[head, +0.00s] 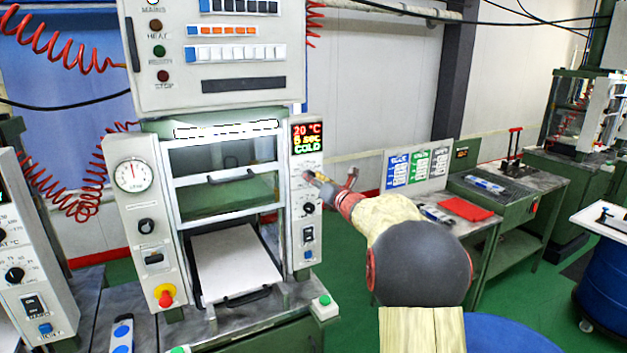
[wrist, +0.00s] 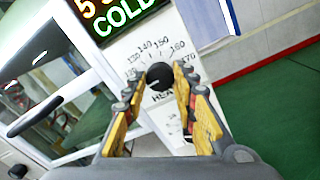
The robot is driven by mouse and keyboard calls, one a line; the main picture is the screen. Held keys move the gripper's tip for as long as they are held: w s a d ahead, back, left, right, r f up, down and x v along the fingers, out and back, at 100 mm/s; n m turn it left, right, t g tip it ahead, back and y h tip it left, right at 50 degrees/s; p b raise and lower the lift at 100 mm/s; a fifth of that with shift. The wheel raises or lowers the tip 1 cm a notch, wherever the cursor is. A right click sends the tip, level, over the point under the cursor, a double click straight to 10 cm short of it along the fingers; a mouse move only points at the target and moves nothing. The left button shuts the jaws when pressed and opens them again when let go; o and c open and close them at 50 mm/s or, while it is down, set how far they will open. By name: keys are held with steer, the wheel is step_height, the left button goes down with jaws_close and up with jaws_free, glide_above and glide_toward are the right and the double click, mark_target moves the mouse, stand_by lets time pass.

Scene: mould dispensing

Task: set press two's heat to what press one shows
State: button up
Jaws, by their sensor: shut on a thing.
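The press in front of me (head: 222,160) has a display (head: 307,137) reading 20 °C, 5 sec, COLD. Below the display is the heat knob, a black dial that my gripper covers in the head view; the wrist view shows the knob (wrist: 159,76) with a scale around it, figures from about 130 to 170. My gripper (head: 312,177) is shut on this knob, with one yellow finger on each side. The knob's exact setting is hard to read.
Another black knob (head: 309,208) sits just below my gripper on the same panel. A pressure gauge (head: 133,174) and a red-yellow stop button (head: 165,298) are on the press's left column. A green bench (head: 510,200) with posters stands to the right. Green floor is open between.

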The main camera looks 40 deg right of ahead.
steer(key=shift+c, duration=0.5)
steer(key=shift+m, duration=0.3)
steer(key=shift+a+f+m+h+p, duration=0.15)
steer(key=shift+m+p, duration=1.6)
steer(key=shift+m, duration=3.2)
steer(key=shift+d+m+h+p, duration=0.15)
steer(key=shift+m+p, duration=1.65)
steer(key=shift+m, duration=3.2)
steer(key=shift+a+f+m+h+p, duration=0.15)
steer(key=shift+m+p, duration=1.6)
steer(key=shift+m, duration=3.2)
steer(key=o, duration=1.2)
steer(key=shift+r, duration=0.1)
steer(key=shift+c, duration=0.2)
